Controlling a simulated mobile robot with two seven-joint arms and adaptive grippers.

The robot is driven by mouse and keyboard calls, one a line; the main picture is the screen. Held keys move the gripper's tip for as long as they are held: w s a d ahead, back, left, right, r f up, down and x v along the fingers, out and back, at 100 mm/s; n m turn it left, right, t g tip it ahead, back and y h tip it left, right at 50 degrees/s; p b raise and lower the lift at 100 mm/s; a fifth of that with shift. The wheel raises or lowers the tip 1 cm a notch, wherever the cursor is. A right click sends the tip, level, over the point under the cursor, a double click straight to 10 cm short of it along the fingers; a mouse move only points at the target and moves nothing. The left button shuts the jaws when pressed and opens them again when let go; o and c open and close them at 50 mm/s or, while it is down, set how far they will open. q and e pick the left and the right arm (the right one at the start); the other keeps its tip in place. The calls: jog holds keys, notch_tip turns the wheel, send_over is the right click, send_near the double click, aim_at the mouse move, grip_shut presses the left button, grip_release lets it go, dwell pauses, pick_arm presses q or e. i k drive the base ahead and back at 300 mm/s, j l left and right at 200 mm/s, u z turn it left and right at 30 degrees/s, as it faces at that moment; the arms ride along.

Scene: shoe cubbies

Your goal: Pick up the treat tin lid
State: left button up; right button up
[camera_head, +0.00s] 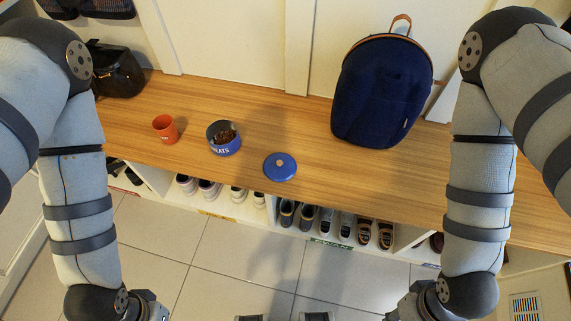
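The treat tin lid (280,166) is a round blue disc with a small tan knob in its middle. It lies flat on the wooden bench top, near the front edge. The open blue treat tin (224,146), with white lettering and brown treats inside, stands to its left. My two arms come down on either side of the picture, and their wrists reach the bottom edge. Two dark tips show at the bottom middle; I cannot tell whether they belong to my grippers. The gripper fingers cannot be made out, and neither wrist is near the lid.
An orange cup (165,128) stands left of the tin. A navy backpack (382,92) stands behind and right of the lid. A black bag (117,70) sits at the far left. Shoes fill cubbies under the bench top (330,185). The bench around the lid is clear.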

aim_at(280, 167)
jog(key=j+z, duration=0.2)
jog(key=z, duration=0.15)
jog(key=i+j+z, duration=0.1)
jog(key=j+z, duration=0.4)
jog(key=z, duration=0.2)
